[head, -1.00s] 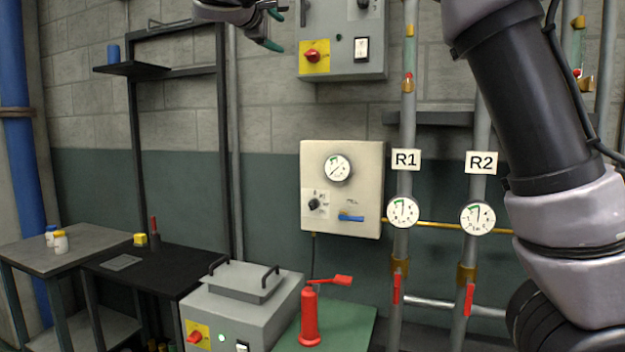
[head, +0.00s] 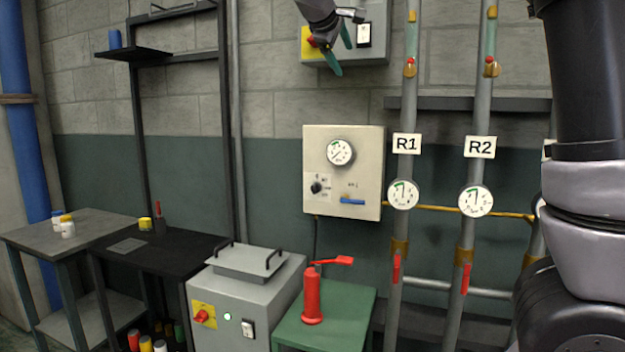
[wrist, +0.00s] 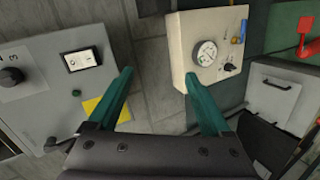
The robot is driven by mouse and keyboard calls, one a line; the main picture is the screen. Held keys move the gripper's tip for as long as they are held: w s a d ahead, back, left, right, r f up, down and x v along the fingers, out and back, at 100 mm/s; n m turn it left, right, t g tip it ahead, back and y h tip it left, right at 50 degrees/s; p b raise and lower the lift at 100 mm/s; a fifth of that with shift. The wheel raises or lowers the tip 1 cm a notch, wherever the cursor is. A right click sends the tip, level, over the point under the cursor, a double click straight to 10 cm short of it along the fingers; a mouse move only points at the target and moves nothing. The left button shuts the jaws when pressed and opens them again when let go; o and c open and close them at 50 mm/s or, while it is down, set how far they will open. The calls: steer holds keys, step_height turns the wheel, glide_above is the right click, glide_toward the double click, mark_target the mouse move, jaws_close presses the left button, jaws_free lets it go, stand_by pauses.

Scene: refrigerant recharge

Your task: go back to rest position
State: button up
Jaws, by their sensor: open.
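My gripper (head: 339,52) is at the top centre of the head view, in front of the upper grey control box (head: 372,40). Its teal fingers are spread apart with nothing between them. In the wrist view my gripper (wrist: 165,100) is open, with bare wall between the fingertips. The upper grey box (wrist: 60,85) lies to the left there, and the cream gauge panel (wrist: 210,45) lies to the right. The cream panel (head: 315,145) shows fully in the head view, below my gripper. The gripper looks apart from both boxes.
Pipes R1 (head: 407,144) and R2 (head: 480,147) carry gauges and red valve handles. A grey machine (head: 265,300) and a red hand pump (head: 312,300) on a green table (head: 355,310) stand below. A black table (head: 185,248) and a grey table (head: 95,225) are at left.

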steer(key=s+d+f+m+g+y, duration=0.2)
steer(key=s+d+f+m, duration=0.1)
steer(key=s+d+f, duration=0.4)
steer(key=s+d+f+m+g+y, duration=0.1)
steer(key=s+d+f+m+g, duration=0.3)
steer(key=d, duration=0.5)
steer(key=s+f+m+y, duration=0.2)
steer(key=s+f+m, duration=0.2)
steer(key=s, duration=0.4)
steer(key=s+d+f+m+t+y, duration=0.1)
steer(key=s+f+m+y, duration=0.1)
steer(key=s+f, duration=0.5)
steer(key=shift+s+d+f+m, duration=0.2)
steer(key=shift+s+f+m, duration=0.1)
steer(key=shift+s+m, duration=0.75)
steer(key=shift+s, duration=0.25)
